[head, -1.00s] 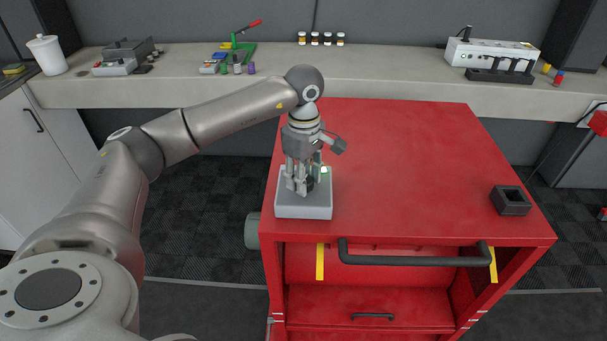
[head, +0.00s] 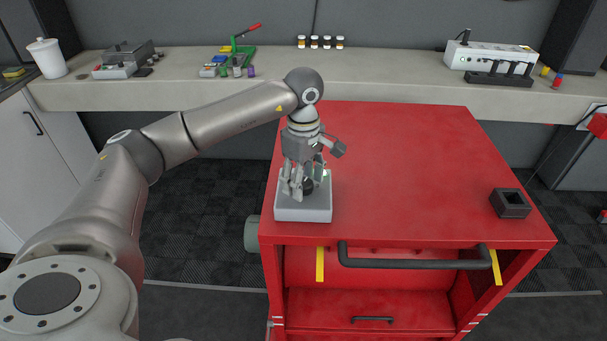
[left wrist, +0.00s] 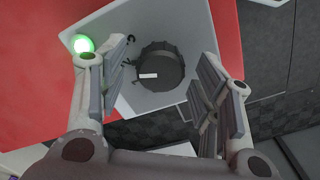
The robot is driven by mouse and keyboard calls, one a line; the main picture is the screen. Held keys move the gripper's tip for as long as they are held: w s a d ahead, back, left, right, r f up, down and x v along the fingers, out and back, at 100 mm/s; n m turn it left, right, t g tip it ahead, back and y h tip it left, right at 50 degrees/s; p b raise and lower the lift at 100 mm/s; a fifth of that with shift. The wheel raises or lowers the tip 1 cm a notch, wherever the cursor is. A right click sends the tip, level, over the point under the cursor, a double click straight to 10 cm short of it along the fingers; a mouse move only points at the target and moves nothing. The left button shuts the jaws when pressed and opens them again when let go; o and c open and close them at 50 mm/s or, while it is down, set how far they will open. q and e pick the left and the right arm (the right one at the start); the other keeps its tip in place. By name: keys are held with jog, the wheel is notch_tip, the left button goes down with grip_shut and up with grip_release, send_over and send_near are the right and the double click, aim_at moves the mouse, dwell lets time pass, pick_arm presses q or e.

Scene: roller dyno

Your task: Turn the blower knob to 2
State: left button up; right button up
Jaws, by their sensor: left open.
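The blower knob (left wrist: 160,72) is a round dark knob with a white pointer mark, on a light grey control box (head: 303,212). The box sits at the front left of the red cabinet top. In the head view the knob (head: 307,186) is partly hidden by my left gripper (head: 300,188). In the left wrist view the fingers of my left gripper (left wrist: 165,95) are open, one on each side of the knob, with gaps showing. A green lamp (left wrist: 82,44) is lit on the box. Scale numbers are too small to read. My right gripper is out of view.
The red cabinet top (head: 420,165) is mostly clear to the right. A small dark square holder (head: 510,202) stands at its right edge. A black handle (head: 415,260) runs along the front. A bench (head: 390,85) with small items stands behind.

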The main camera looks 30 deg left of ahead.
pick_arm(q)
notch_tip(320, 180, up, 12)
dwell(0.5)
dwell(0.4)
